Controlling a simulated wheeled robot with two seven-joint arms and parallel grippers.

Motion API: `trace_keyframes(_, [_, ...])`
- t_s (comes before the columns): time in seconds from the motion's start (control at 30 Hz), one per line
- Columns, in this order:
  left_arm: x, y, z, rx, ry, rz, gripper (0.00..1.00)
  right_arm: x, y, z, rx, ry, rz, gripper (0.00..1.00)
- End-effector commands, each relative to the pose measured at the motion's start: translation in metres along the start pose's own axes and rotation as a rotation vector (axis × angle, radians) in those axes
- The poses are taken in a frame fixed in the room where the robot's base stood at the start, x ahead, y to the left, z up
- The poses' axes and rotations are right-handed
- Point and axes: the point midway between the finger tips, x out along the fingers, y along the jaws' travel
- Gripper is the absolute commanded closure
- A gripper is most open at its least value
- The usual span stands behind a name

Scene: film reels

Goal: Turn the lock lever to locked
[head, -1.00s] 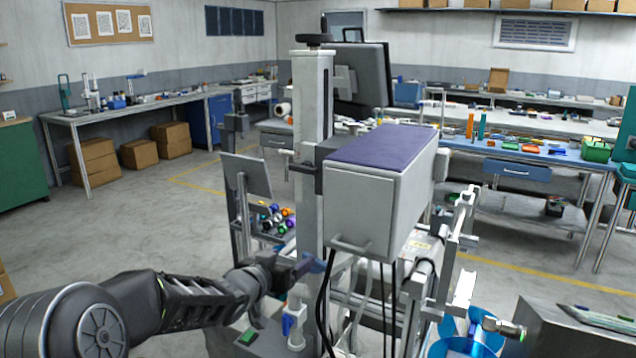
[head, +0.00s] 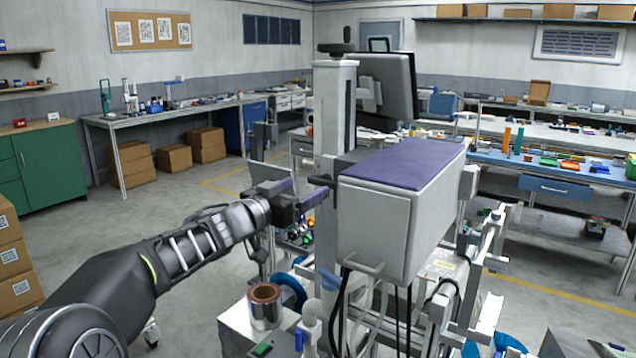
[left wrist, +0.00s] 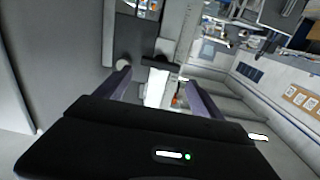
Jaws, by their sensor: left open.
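A short black lever-like part (head: 321,180) sticks out to the left from the side of the machine's upright white column (head: 334,110). I take it for the lock lever, but its marking is too small to read. A dark bar (left wrist: 160,63) that seems to be the same part shows ahead of the fingers in the left wrist view. My left gripper (head: 308,190) is open and empty, its purplish fingers close to this part at the column's left. It also shows in the left wrist view (left wrist: 155,82). I cannot tell whether they touch. My right gripper is out of view.
The grey box with a purple top (head: 400,164) stands just right of the column. A small blue lever (head: 300,340) and a copper-coloured roll (head: 264,305) are low at the front. Black cables (head: 340,310) hang below the box. Open floor lies to the left.

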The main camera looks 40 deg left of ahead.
Motion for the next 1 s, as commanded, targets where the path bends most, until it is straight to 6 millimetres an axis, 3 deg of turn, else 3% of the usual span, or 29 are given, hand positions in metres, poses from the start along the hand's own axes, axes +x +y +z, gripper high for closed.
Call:
trace_keyframes(0.2, [0.035, 0.001, 0.001, -0.001, -0.001, 0.002, 0.23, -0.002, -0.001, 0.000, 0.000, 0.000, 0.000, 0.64])
trace_keyframes(0.4, [0.058, 0.001, 0.001, 0.000, -0.001, 0.001, 0.23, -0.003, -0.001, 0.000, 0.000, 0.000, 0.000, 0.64])
trace_keyframes(0.73, [0.061, 0.001, 0.000, 0.000, 0.000, 0.001, 0.23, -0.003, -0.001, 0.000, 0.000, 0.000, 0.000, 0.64])
trace_keyframes(1.0, [0.061, 0.001, 0.001, 0.000, -0.001, 0.001, 0.45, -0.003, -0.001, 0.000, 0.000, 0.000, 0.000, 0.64])
